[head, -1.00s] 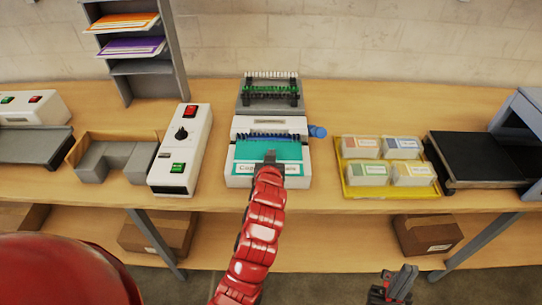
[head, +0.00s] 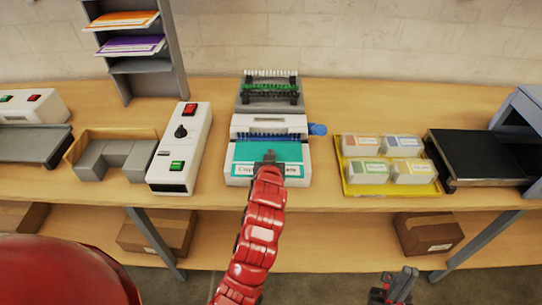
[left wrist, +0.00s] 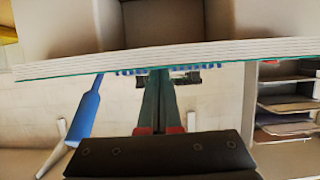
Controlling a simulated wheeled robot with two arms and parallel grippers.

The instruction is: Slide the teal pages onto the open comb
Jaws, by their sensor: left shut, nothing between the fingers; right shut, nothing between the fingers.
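The teal pages (head: 245,152), a stack with a white label strip along the near edge, lie on the front of the white binding machine (head: 303,180). A row of blue comb teeth (head: 262,135) shows just beyond their far edge. I cannot tell whether the teeth pass through the pages. My left gripper (head: 270,156) is shut and empty, its tip over the middle of the pages; contact is unclear. In the left wrist view the stack's layered edge (left wrist: 200,52) crosses above the shut fingers (left wrist: 157,100). My right gripper (head: 402,283) is shut and empty, low in front of the table.
A blue knob (head: 317,129) sticks out on the machine's right. Behind stands a grey rack (head: 270,106) with a green comb. A white control box (head: 180,150) is close on the left. A yellow tray (head: 390,190) with several small boxes lies on the right.

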